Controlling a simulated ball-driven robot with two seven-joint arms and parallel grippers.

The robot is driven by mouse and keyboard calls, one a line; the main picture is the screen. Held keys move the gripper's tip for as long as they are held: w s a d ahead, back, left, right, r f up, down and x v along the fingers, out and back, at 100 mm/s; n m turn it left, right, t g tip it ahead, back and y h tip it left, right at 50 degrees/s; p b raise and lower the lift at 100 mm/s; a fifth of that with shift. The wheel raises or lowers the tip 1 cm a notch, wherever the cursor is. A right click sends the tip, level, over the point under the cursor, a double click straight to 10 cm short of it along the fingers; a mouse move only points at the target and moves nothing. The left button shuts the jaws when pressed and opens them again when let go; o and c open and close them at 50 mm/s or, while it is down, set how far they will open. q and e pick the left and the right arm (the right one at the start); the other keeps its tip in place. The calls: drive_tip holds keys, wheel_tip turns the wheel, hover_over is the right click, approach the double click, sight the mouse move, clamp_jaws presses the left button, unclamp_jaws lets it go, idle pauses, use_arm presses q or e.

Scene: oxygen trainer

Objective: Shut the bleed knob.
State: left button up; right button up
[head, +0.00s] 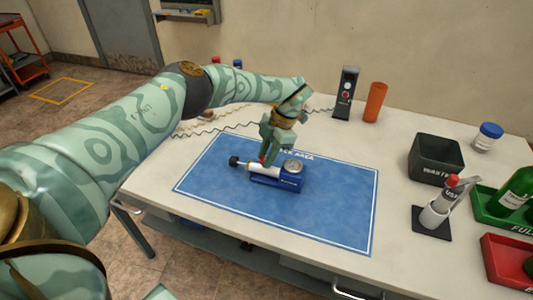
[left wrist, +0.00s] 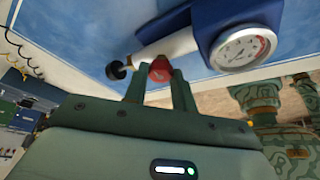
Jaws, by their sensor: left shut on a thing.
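The bleed knob looks to be the small red knob (left wrist: 161,70) on the side of the blue and white oxygen trainer (head: 280,174), which lies on the blue work mat (head: 215,190). The trainer's round gauge (left wrist: 243,48) and black end knob (left wrist: 116,70) show in the left wrist view. My left gripper (head: 267,158) reaches down over the trainer from behind. In the left wrist view its two fingers (left wrist: 160,80) are closed on the red knob, one on each side. The fingers hide part of the knob, so its turn angle is unclear. My right gripper is not in view.
A black waste bin (head: 435,158), a stand with a red-capped cylinder (head: 436,212), a green tray (head: 490,215) and a red tray (head: 500,262) are at the right. An orange cup (head: 375,102) and a dark upright device (head: 346,93) stand behind. The mat's front is clear.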

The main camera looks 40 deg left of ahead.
use_arm(q)
drive_tip(key=o, duration=1)
drive_tip(key=b+v, duration=0.2)
drive_tip(key=v, duration=1.4)
drive_tip(key=shift+w+r, duration=0.1)
drive_tip(key=shift+w, duration=0.05)
